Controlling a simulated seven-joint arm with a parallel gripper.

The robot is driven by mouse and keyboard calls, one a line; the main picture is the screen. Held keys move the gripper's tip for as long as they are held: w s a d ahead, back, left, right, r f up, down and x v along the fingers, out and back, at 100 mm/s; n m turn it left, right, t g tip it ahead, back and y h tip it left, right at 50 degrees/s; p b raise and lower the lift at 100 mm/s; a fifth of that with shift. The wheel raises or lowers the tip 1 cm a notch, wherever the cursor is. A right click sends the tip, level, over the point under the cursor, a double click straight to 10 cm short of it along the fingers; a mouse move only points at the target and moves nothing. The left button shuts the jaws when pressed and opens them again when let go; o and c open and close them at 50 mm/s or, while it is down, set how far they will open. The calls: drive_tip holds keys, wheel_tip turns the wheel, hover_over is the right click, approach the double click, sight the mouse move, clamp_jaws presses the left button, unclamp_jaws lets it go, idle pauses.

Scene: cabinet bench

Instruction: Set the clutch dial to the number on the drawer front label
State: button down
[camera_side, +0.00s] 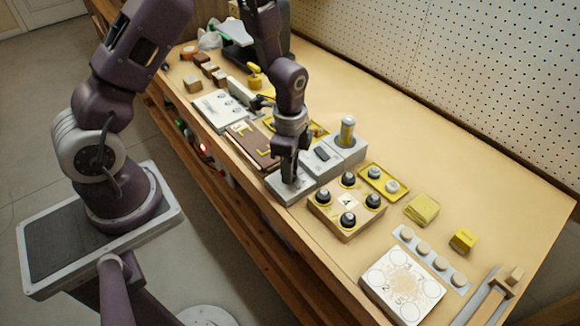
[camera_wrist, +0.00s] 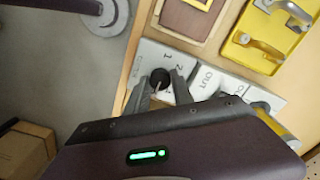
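The clutch dial looks to be a black round knob (camera_wrist: 160,78) with a light pointer line, on a grey panel (camera_wrist: 143,55) marked with numbers; a 1 and a 2 are readable beside it. In the wrist view my gripper (camera_wrist: 161,86) has one finger on each side of the knob. I cannot tell whether the fingers press on it or stand just clear. In the side view my gripper (camera_side: 289,178) points down at the front grey block (camera_side: 291,190) and hides the knob. I cannot make out a drawer front label in either view.
Right of the grey block is a wooden block with several black knobs (camera_side: 346,207). A grey unit with an upright cylinder (camera_side: 347,132) stands behind. A brown board (camera_side: 252,147) lies to the left.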

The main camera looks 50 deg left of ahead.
drive_tip(key=shift+n, duration=0.3)
drive_tip(key=n, duration=0.3)
drive_tip(key=shift+n, duration=0.4)
drive_tip(key=n, duration=1.3)
drive_tip(key=shift+d, duration=0.1)
drive_tip(key=shift+n, duration=0.3)
drive_tip(key=c, duration=1.1)
unclamp_jaws()
